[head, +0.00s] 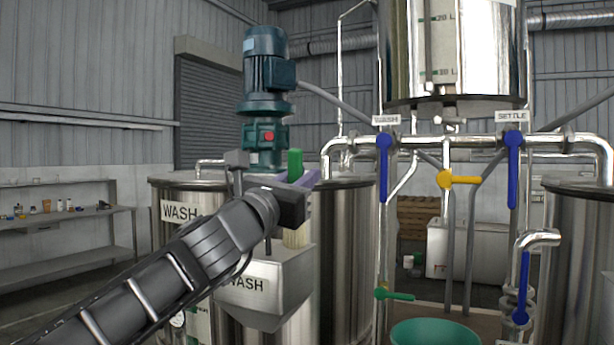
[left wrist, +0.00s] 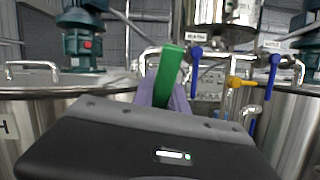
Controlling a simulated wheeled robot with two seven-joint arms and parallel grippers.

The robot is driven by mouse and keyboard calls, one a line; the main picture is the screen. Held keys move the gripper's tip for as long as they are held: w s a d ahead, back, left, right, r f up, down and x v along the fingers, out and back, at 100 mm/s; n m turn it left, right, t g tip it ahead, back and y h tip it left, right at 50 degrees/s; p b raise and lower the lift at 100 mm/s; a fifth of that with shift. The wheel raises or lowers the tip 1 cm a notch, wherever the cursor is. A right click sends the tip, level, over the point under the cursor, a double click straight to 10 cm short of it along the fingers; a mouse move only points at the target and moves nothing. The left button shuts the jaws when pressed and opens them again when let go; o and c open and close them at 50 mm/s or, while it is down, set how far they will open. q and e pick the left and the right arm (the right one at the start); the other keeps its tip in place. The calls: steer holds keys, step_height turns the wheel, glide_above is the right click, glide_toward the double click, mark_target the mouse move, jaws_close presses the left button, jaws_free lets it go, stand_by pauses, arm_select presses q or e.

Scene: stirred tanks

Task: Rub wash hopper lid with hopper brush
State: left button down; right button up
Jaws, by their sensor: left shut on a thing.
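The wash hopper (head: 265,297) is a grey metal box with a tapered bottom, labelled WASH, on the front of the wash tank. Its lid is mostly hidden behind my left arm and the brush. My left gripper (head: 304,181), with purple fingers, is shut on the hopper brush. The brush's green handle (head: 295,163) stands upright above the fingers, and its cream bristles (head: 297,237) point down at the hopper's top right. I cannot tell whether the bristles touch the lid. The green handle also shows between the fingers in the left wrist view (left wrist: 168,75). My right gripper is not in view.
The wash tank (head: 347,240) stands behind the hopper, with a teal motor (head: 266,75) above. Pipes with a blue wash valve handle (head: 384,165) and a yellow handle (head: 457,180) stand to the right. A green bucket (head: 433,333) sits at the bottom.

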arm_select(q)
steer(key=shift+w+a+p, duration=0.3)
steer(key=shift+w+a, duration=0.05)
steer(key=shift+a, duration=0.5)
steer(key=shift+w+a+f, duration=0.1)
steer(key=shift+w+a, duration=0.1)
steer(key=shift+a, duration=0.25)
steer(key=shift+a, duration=0.15)
steer(key=shift+w+a+p, duration=0.35)
steer(key=shift+a+p, duration=0.15)
steer(key=shift+a, duration=0.35)
steer(key=shift+w+a+p, duration=0.35)
steer(key=shift+a+p, duration=0.15)
steer(key=shift+a, duration=0.3)
